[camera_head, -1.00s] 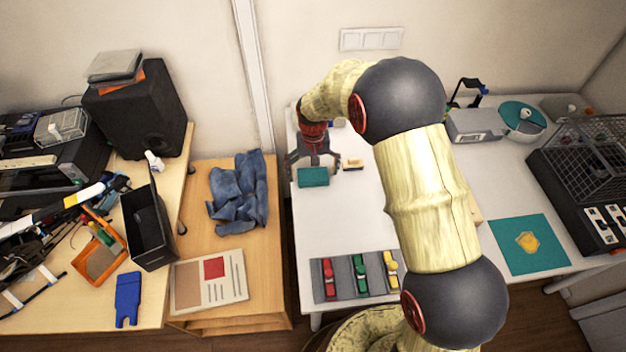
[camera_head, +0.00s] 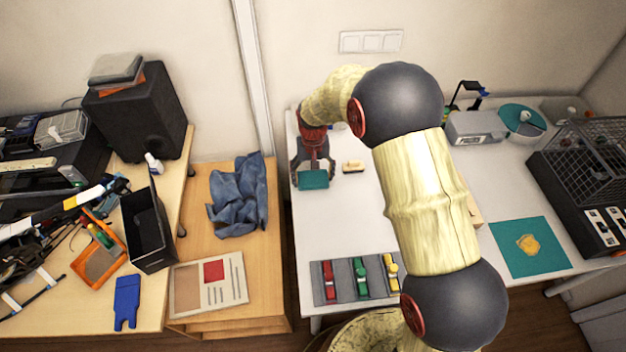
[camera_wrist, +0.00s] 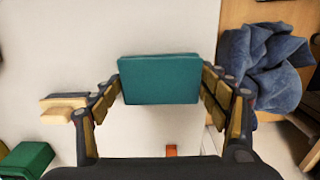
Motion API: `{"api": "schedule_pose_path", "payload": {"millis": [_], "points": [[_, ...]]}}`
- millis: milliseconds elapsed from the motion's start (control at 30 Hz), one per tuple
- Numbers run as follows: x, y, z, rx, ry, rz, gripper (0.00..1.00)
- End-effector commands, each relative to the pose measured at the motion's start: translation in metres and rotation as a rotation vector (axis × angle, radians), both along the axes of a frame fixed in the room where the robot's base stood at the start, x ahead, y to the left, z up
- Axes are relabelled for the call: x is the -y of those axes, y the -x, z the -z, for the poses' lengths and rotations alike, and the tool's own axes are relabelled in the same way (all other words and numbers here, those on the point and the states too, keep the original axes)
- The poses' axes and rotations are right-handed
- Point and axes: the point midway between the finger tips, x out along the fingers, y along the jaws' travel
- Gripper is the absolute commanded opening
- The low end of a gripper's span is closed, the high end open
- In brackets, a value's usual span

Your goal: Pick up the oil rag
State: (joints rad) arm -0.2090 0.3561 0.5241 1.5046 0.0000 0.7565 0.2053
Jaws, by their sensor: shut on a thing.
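A teal folded pad (camera_head: 314,180), which looks like the oil rag, is at the left side of the white table (camera_head: 330,225). My gripper (camera_head: 314,171) is above it with its fingers closed on its two sides. In the wrist view the pad (camera_wrist: 160,80) sits between the two fingers of my gripper (camera_wrist: 160,90), its flat face toward the camera. I cannot tell whether it touches the table. A crumpled blue cloth (camera_head: 238,195) lies apart on the wooden table and also shows in the wrist view (camera_wrist: 265,65).
A small wooden-backed brush or block (camera_head: 353,167) lies just right of the pad. A grey tray (camera_head: 344,287) with red, green and yellow pieces is near the front edge. A teal mat (camera_head: 520,262) with a yellow item lies at the right. A black speaker (camera_head: 140,110) stands at the left.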

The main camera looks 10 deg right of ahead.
Motion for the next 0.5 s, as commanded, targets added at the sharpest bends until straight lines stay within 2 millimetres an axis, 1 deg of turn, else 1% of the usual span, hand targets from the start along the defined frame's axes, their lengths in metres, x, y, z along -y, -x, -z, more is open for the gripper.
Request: {"api": "schedule_pose_path", "payload": {"millis": [333,500], "points": [[0.000,0.000,-0.001,0.000,0.000,0.000,0.54],[0.000,0.000,-0.013,0.000,0.000,0.000,0.54]]}}
